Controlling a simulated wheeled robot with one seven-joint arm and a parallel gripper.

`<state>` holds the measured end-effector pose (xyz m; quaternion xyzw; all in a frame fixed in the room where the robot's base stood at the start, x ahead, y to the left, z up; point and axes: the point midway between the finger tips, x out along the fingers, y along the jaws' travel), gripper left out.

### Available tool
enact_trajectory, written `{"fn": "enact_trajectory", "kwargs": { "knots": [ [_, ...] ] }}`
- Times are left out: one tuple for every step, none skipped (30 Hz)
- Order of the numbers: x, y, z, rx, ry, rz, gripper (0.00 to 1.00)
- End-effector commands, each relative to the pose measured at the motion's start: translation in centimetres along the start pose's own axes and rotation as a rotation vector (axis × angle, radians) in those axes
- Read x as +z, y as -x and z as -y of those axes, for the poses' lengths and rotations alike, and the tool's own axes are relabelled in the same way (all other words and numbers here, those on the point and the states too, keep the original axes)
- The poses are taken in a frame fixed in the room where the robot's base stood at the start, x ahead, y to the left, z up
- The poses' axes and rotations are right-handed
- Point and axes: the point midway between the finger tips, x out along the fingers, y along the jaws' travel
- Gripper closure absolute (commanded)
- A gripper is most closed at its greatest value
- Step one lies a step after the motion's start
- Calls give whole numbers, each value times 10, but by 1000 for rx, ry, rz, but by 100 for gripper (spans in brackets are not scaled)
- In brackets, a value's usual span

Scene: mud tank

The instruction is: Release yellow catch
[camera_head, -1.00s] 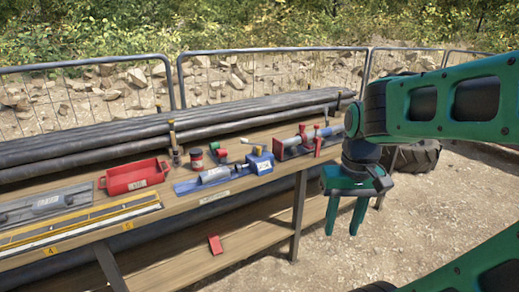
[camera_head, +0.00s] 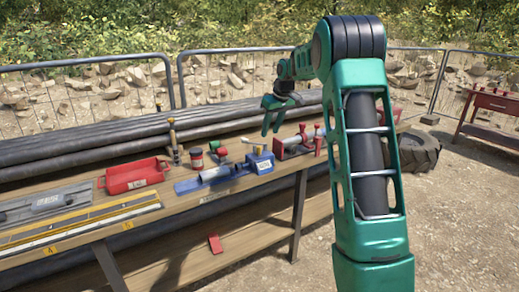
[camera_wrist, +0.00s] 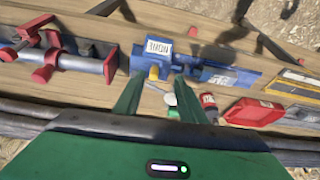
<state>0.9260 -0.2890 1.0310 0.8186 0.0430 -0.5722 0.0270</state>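The blue fixture (camera_head: 258,162) with a white label stands on the bench; it also shows in the wrist view (camera_wrist: 150,55). The small yellow catch (camera_wrist: 154,73) sits at the side of its labelled block in the wrist view. In the head view the yellow catch (camera_head: 257,151) is tiny at the block's top. My gripper (camera_head: 271,131) hangs fingers down above the back of the bench near the fixture. In the wrist view my gripper (camera_wrist: 158,82) is open, with the yellow catch seen between its fingertips. I cannot tell whether the fingers touch it.
A red clamp-like fixture (camera_head: 294,147) stands right of the blue one. A red tray (camera_head: 135,176), a dark red-banded jar (camera_head: 197,158) and a green-and-red piece (camera_head: 218,150) are to the left. Black pipes (camera_head: 90,148) run behind the bench.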

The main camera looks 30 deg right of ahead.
Motion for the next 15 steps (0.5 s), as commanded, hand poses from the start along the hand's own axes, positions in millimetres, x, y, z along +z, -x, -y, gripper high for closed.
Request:
{"fn": "enact_trajectory", "kwargs": {
  "knots": [
    [-11, -11, -5, -5, 22, -9, 63],
    [-16, -15, -6, -9, 35, -14, 63],
    [-22, -20, -9, -12, 48, -21, 63],
    [-27, -23, -10, -14, 58, -26, 63],
    [-30, -26, -11, -17, 66, -29, 63],
    [-33, -29, -12, -19, 74, -34, 63],
    [-35, -30, -13, -19, 79, -37, 63],
    [-36, -32, -13, -20, 82, -38, 63],
    [-38, -35, -14, -22, 85, -39, 63],
    [-38, -37, -14, -22, 87, -40, 63],
    [-39, -39, -14, -23, 88, -40, 63],
    [-39, -43, -14, -23, 88, -40, 63],
    [-39, -46, -13, -23, 88, -40, 63],
    [-39, -50, -13, -23, 88, -39, 63],
    [-39, -56, -13, -23, 88, -38, 63]
  ]
}}
